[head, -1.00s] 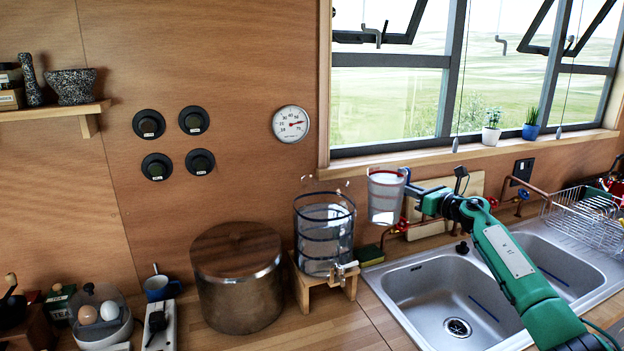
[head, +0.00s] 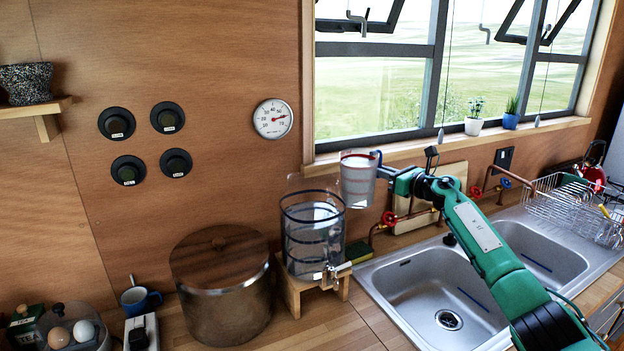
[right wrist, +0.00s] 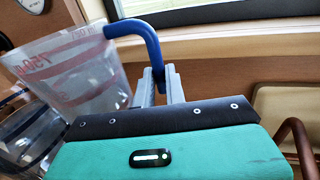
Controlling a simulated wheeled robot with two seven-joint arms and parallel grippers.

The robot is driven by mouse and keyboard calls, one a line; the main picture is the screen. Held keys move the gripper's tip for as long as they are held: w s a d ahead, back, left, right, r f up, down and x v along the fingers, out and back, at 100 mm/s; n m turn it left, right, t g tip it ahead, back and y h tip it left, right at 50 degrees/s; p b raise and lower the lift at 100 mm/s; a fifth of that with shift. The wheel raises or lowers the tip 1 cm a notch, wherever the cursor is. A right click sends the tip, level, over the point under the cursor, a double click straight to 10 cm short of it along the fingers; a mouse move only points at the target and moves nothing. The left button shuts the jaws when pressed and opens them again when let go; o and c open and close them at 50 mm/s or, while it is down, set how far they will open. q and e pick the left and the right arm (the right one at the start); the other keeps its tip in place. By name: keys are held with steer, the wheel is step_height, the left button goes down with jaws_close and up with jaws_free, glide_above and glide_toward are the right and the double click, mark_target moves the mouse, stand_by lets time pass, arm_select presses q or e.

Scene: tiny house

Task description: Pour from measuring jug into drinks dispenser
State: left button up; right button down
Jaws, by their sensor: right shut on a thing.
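The measuring jug (head: 357,181) is clear with red markings and a blue handle. In the head view it is near upright, just above and right of the drinks dispenser. It also shows at the upper left of the right wrist view (right wrist: 68,72). My right gripper (head: 381,170) is shut on the jug's blue handle (right wrist: 147,45); its fingers (right wrist: 158,88) show there. The drinks dispenser (head: 312,236) is a clear cylinder with dark bands and a front tap, on a wooden stand (head: 291,290). Its top looks open. I cannot tell the jug's contents. My left gripper is not in view.
A large wooden-lidded pot (head: 224,300) stands left of the dispenser. A double sink (head: 430,295) lies to the right, under my right arm. The window sill is above.

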steer(key=shift+s+a+r+n, duration=0.15)
steer(key=shift+r+n, duration=0.25)
steer(key=shift+r, duration=0.35)
steer(key=shift+s+a+r+n, duration=0.1)
steer(key=shift+r+n, duration=0.3)
steer(key=shift+r, duration=0.3)
steer(key=shift+s+a+r+n+p, duration=0.2)
steer(key=shift+r+n+p, duration=0.35)
steer(key=shift+r, duration=0.15)
steer(key=shift+r, duration=0.2)
steer(key=shift+s+a+r+n+p, duration=0.2)
steer(key=shift+a+r+n+p, duration=0.1)
steer(key=shift+r+n, duration=0.15)
steer(key=shift+s+a+r+n+p, duration=0.15)
steer(key=shift+r+n+p, duration=0.15)
steer(key=shift+r, duration=0.15)
steer(key=shift+s+a+r+n+p, duration=0.2)
steer(key=shift+r+n+p, duration=0.1)
steer(key=shift+r, duration=0.15)
steer(key=shift+s+a+r+n+p, duration=0.1)
steer(key=shift+a+r+n+p, duration=0.1)
steer(key=shift+r+n, duration=0.15)
